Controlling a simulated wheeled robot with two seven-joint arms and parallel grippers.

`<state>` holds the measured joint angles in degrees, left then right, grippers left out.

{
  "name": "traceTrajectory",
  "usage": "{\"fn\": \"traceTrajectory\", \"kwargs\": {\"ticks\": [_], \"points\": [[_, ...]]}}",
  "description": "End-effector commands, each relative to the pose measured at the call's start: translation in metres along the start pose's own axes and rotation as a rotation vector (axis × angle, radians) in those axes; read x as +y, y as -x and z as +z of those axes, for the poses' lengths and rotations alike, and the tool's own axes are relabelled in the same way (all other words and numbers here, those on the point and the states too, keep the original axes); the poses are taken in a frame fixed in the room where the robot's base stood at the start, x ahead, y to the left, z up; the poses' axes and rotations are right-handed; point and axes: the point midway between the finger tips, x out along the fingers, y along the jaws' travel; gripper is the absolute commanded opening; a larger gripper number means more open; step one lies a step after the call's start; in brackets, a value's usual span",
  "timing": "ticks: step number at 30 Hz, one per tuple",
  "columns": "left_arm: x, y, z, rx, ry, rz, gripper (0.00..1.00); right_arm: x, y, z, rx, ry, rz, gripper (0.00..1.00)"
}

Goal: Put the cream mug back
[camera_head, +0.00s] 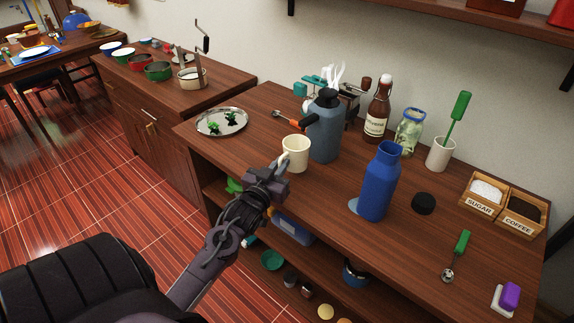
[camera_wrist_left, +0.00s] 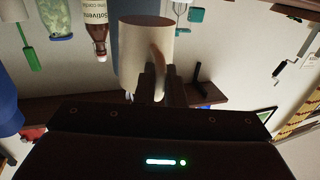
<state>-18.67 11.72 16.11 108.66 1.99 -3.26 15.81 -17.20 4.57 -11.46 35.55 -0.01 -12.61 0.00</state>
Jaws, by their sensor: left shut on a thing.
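The cream mug (camera_head: 296,155) is upright over the brown wooden counter (camera_head: 325,190), in front of a grey-blue flask (camera_head: 325,135). My left gripper (camera_head: 279,168) is shut on the mug's handle from the near side. In the left wrist view, the mug (camera_wrist_left: 142,50) fills the upper middle, and its handle (camera_wrist_left: 158,72) lies between the fingertips (camera_wrist_left: 158,82). I cannot tell whether the mug's base touches the counter. My right gripper is not in view.
A blue bottle (camera_head: 380,182) and a black lid (camera_head: 423,203) stand to the right. A round metal tray (camera_head: 205,130) with green bits lies to the left. An orange-handled tool (camera_head: 300,122) lies behind the mug. The counter in front of the blue bottle is fairly clear.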

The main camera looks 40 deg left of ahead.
Motion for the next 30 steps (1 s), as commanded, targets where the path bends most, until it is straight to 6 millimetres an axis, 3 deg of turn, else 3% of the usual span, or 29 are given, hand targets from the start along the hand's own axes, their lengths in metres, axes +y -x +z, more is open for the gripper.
{"fn": "traceTrajectory", "kwargs": {"ticks": [3,7,17,29,30], "points": [[0.0,-0.026,-0.002,0.002,0.0,0.0,0.0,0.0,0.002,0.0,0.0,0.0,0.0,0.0],[0.0,-0.039,-0.001,0.002,0.0,0.0,0.0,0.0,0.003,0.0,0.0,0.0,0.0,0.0],[0.0,-0.041,0.033,0.0,0.001,0.0,0.0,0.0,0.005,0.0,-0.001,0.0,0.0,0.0],[0.0,-0.041,0.039,0.001,0.0,0.0,0.0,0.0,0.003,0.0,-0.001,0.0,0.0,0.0],[0.001,-0.04,0.039,0.0,0.0,0.0,0.14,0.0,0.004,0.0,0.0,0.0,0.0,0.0]]}}
